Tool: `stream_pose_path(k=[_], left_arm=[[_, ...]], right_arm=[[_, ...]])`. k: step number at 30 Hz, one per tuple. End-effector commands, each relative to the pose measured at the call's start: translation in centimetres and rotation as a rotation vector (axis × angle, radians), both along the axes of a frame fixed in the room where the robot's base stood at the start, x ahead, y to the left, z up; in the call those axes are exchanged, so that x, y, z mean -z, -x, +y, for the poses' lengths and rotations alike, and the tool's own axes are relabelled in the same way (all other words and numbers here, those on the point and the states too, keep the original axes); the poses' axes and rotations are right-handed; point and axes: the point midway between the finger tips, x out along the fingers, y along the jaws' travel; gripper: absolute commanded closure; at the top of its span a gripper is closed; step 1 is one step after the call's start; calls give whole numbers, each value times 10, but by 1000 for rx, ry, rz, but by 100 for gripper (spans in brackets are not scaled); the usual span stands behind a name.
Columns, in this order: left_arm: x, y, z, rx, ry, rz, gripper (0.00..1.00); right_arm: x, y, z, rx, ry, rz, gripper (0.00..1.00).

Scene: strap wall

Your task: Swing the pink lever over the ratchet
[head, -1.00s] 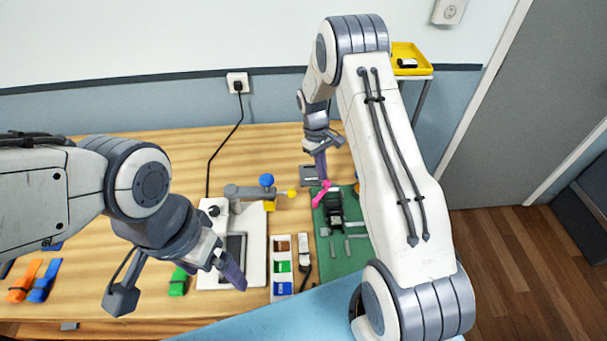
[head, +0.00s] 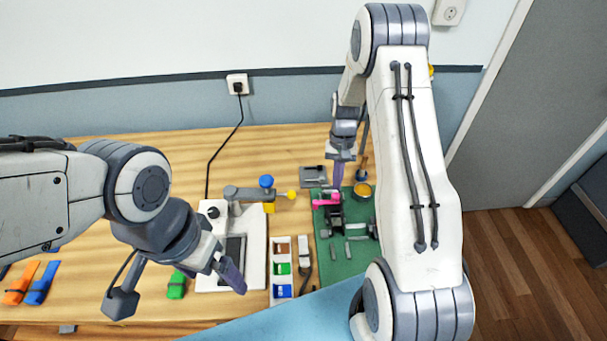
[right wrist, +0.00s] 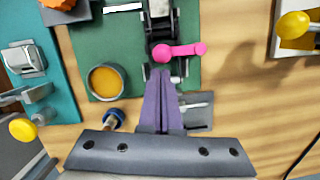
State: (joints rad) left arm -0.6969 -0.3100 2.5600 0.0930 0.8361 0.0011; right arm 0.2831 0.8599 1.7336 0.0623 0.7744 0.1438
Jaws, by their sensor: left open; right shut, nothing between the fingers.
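The pink lever (head: 326,199) lies crosswise at the far end of the black ratchet (head: 335,217) on the green mat. In the right wrist view the pink lever (right wrist: 180,50) has its thick end against the ratchet (right wrist: 160,27) and its small knob out to the side. My right gripper (head: 338,183) is shut and empty, with its purple fingers pointing down just beyond the lever. In the right wrist view its fingertips (right wrist: 160,76) are close to the lever; I cannot tell whether they touch. My left gripper (head: 232,276) is open over the white device, far from the lever.
A grey plate (head: 312,176) lies behind the mat (head: 345,263). An orange-filled round cup (right wrist: 106,82) stands on the mat beside my right gripper. A white fixture (head: 257,250) with a grey arm and a tray of coloured parts (head: 282,245) stand left of the mat.

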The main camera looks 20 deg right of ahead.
Motion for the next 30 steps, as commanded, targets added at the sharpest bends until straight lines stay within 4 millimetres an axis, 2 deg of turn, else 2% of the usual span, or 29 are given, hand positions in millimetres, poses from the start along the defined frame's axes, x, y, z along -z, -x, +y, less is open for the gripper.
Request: stream_pose_path(k=[22,26,30], left_arm=[[0,0,0,0,0,0,6],[-3,0,0,0,0,0,6],[-8,0,0,0,0,0,6]], right_arm=[[0,3,-1,50,0,0,100],[-3,-3,-6,53,0,-2,100],[-8,-18,-22,60,1,-2,100]])
